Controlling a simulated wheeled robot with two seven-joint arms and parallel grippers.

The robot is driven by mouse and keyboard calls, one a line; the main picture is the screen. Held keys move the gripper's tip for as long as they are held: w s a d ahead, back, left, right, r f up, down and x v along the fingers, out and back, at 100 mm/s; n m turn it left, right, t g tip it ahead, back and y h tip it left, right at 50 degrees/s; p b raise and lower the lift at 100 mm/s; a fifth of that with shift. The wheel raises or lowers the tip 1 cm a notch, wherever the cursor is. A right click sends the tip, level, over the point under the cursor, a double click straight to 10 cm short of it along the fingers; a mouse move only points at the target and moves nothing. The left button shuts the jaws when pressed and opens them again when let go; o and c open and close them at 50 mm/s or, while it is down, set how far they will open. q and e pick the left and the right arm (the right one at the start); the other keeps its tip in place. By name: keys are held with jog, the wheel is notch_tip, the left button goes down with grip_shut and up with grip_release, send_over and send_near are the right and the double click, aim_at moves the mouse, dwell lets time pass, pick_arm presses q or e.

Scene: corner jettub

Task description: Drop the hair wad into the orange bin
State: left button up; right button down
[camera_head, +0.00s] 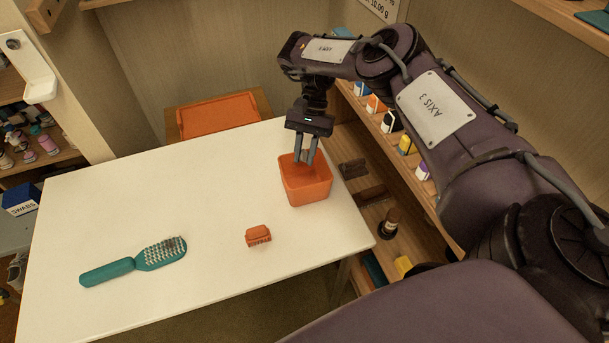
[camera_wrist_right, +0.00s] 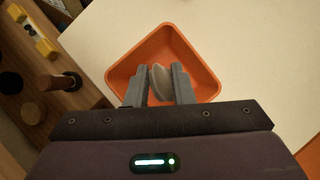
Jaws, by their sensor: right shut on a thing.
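The orange bin (camera_head: 309,190) stands on the white table near its right edge, and it also shows in the right wrist view (camera_wrist_right: 205,62). My right gripper (camera_head: 305,161) points down over the bin's opening. In the right wrist view its fingers (camera_wrist_right: 156,88) are shut on a pale grey hair wad (camera_wrist_right: 159,82). The wad shows against the inside of the bin; how high it is above the bin's floor I cannot tell. In the head view I cannot make out the wad between the fingers. My left gripper is not in view.
A teal hairbrush (camera_head: 135,262) and a small orange clip-like piece (camera_head: 258,236) lie on the white table (camera_head: 200,205). An orange-seated chair (camera_head: 217,115) stands behind it. Shelves with bottles (camera_head: 390,122) run along the right. The table's middle is clear.

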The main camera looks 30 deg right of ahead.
aim_at(305, 173)
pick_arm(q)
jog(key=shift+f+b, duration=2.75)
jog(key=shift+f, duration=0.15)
pick_arm(e)
jog(key=shift+f, duration=3.05)
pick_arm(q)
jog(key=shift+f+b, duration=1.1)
pick_arm(e)
jog(key=shift+f, duration=1.2)
jog(key=c, duration=1.2)
grip_release()
jog(key=shift+o, duration=0.2)
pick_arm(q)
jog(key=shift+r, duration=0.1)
pick_arm(e)
jog(key=shift+r, duration=0.1)
